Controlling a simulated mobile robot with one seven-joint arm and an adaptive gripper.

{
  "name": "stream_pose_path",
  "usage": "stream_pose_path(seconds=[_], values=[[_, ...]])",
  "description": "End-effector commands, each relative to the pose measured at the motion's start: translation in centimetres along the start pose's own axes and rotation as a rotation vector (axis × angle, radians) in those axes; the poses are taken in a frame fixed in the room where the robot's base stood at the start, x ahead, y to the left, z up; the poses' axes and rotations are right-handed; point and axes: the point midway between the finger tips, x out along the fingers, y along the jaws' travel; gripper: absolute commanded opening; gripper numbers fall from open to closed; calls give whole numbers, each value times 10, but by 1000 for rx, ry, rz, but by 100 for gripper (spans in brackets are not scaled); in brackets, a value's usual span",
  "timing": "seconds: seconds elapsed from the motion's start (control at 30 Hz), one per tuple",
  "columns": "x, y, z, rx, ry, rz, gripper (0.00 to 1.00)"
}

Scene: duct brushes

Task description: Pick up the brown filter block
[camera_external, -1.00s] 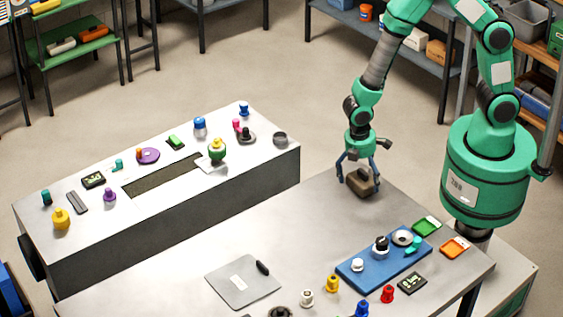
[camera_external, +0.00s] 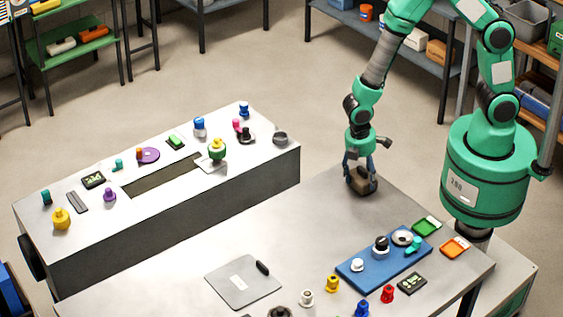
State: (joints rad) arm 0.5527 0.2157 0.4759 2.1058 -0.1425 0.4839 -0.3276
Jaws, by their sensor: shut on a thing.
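The brown filter block (camera_external: 362,184) is a small dark brown block at the far corner of the grey table (camera_external: 310,225), near its back edge. My gripper (camera_external: 361,174) points down over it, with its fingers closed around the block's sides. The block's upper part is partly hidden by the fingers. It sits at table height; I cannot tell whether it touches the surface.
A grey plate (camera_external: 241,284) lies at the front. A long grey bench (camera_external: 235,185) with a slot and small items stands left. The table between is clear.

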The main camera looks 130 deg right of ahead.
Motion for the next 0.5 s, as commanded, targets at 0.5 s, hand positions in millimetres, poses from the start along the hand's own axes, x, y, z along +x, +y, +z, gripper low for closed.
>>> stream_pose_path(seconds=[0.5], values=[[-30, -20, 45, 0, 0, 0, 40]])
